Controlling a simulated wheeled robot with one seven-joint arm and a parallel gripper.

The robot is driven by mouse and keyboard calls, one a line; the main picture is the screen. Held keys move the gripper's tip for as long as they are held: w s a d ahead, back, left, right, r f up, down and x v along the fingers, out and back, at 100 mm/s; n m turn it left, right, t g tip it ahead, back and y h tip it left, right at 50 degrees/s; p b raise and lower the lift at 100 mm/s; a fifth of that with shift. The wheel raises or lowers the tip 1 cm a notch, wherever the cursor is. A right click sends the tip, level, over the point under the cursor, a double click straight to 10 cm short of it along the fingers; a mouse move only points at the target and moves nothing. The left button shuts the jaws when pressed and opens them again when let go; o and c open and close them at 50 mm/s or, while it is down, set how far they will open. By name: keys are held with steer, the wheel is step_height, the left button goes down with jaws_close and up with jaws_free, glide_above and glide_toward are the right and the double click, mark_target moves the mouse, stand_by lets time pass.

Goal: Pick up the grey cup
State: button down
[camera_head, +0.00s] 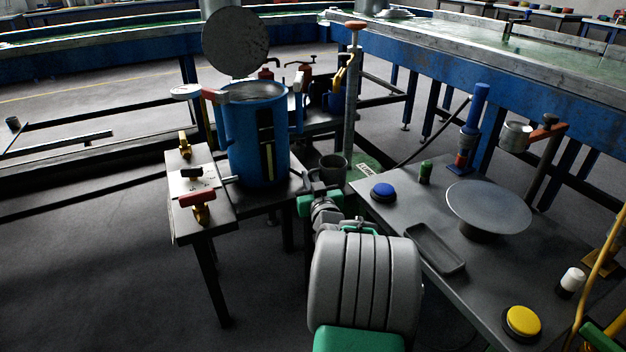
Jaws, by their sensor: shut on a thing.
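The grey cup (333,170) is a small, dark grey open cup. It is at the middle of the head view, right of a blue pot (262,140) and just left of the right table's back corner. My gripper (318,188) is at the cup's near left side and is shut on it. The cup looks upright. My wrist and forearm hide part of the fingers, and I cannot tell how far the cup is above what lies below it.
The right table (470,285) holds a blue button (383,192), a round grey plate (488,207), a shallow tray (436,248) and a yellow button (521,322). A post (352,110) stands behind the cup. Red-handled valves (197,200) are on the left table.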

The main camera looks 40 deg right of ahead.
steer(key=s+r+p, duration=0.4)
steer(key=s+r, duration=0.8)
steer(key=s, duration=0.2)
steer(key=shift+d, duration=0.15)
